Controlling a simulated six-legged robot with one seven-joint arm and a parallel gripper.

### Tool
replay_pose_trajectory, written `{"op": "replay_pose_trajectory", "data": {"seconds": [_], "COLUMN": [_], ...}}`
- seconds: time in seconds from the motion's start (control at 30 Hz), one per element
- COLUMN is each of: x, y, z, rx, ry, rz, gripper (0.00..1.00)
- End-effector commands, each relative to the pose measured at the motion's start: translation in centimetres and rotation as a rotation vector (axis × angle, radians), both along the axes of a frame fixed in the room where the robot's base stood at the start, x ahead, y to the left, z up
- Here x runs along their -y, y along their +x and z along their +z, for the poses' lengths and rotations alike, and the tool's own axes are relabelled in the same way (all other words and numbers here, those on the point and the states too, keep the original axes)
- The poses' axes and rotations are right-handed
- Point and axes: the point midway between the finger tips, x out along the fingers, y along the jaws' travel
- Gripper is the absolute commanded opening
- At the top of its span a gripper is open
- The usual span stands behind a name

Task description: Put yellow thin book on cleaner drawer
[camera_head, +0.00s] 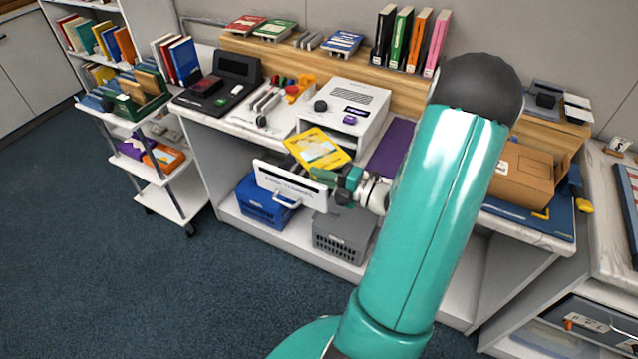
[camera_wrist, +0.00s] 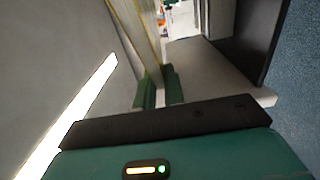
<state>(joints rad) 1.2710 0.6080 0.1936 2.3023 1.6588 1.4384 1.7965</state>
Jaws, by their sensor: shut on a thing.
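The yellow thin book (camera_head: 316,149) is above the pulled-out drawer, its cover tilted toward the head camera. My gripper (camera_head: 322,176) is shut on the book's lower edge. In the wrist view the green fingers (camera_wrist: 160,88) close on the thin book (camera_wrist: 138,38), seen nearly edge-on. The white drawer front (camera_head: 290,187) with a handle and dark label stands out from the white cleaner unit (camera_head: 345,110). The drawer's inside is mostly hidden by the book and gripper; I cannot tell whether the book touches it.
A blue crate (camera_head: 262,204) and a grey crate (camera_head: 345,235) sit on the shelf below. A purple mat (camera_head: 391,146) lies right of the cleaner, and a cardboard box (camera_head: 520,177) farther right. Tools and a black device (camera_head: 222,84) occupy the left counter. Floor in front is clear.

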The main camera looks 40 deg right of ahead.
Motion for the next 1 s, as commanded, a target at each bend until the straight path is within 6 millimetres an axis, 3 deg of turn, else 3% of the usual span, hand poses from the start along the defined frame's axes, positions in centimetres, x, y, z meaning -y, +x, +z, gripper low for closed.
{"op": "replay_pose_trajectory", "data": {"seconds": [0.43,0.87,0.9,1.0], "x": [0.1,0.2,0.2,0.2], "y": [0.2,0.5,0.4,0.4], "z": [-5.0,-5.7,-5.8,-5.7], "rx": [0.0,0.002,0.0,0.001], "ry": [0.002,-0.002,-0.001,-0.002], "rz": [-0.001,0.0,-0.001,-0.001], "gripper": [0.0,0.0,0.14,0.32]}}
